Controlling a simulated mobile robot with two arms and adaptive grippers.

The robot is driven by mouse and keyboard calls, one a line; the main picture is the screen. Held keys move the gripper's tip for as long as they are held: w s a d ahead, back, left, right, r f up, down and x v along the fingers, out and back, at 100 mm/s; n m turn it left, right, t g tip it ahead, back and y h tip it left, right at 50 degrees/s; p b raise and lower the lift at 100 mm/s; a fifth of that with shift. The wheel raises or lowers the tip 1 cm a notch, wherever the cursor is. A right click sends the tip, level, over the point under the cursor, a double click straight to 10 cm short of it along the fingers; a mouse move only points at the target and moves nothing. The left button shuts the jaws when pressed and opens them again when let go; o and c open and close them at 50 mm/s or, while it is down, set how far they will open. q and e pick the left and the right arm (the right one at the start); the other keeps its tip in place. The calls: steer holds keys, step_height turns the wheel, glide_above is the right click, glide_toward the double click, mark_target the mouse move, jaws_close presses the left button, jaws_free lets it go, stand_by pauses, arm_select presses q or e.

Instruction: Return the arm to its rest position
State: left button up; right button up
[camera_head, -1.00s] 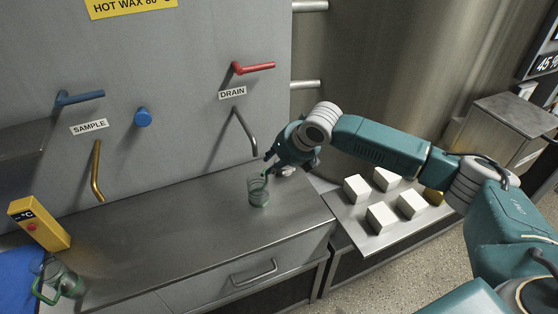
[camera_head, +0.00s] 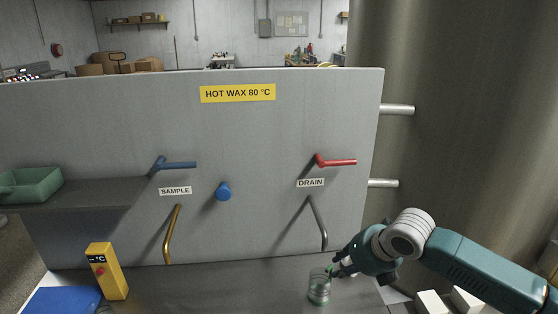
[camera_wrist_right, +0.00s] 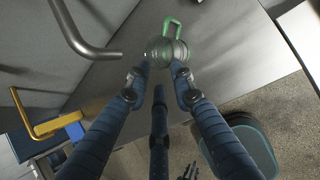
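My right gripper (camera_head: 338,268) is low in the head view, beside and slightly above a clear beaker (camera_head: 319,289) with a green handle, which stands upright on the steel counter below the drain spout (camera_head: 319,226). In the right wrist view the fingers of the right gripper (camera_wrist_right: 158,72) are spread apart. The beaker (camera_wrist_right: 167,53) lies at and just beyond their tips, with its green handle on the far side. I cannot tell whether a finger touches it. My left gripper is not in view.
The grey panel carries a red drain lever (camera_head: 335,162), blue sample lever (camera_head: 178,165), blue knob (camera_head: 224,191) and brass spout (camera_head: 172,235). A yellow thermometer box (camera_head: 106,272) stands left. White blocks (camera_head: 432,303) lie at lower right. The counter (camera_head: 220,285) between is clear.

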steer(key=s+a+f+m+g+y, duration=0.1)
steer(key=s+a+f+m, duration=0.4)
steer(key=s+a+m, duration=0.3)
steer(key=s+a+f+m, duration=0.6)
steer(key=s, duration=0.3)
steer(key=s+d+f+m+g+h, duration=0.1)
steer(key=s+d+f+m+h, duration=0.1)
steer(key=s+d+m, duration=0.55)
steer(key=s+d+f+m+g+h, duration=0.15)
steer(key=s+d+m, duration=0.25)
steer(key=s+m, duration=0.6)
step_height(320, 180, down, 27)
steer(key=s, duration=0.2)
steer(key=s+d+f+g, duration=0.1)
steer(key=s+d+f, duration=0.1)
steer(key=s+f, duration=0.6)
steer(key=s+d+f+b, duration=0.1)
steer(key=s+d+f, duration=0.1)
steer(key=s+f, duration=0.7)
steer(key=shift+s+f+g, duration=0.2)
steer(key=shift+f+g, duration=0.15)
steer(key=shift+f, duration=0.05)
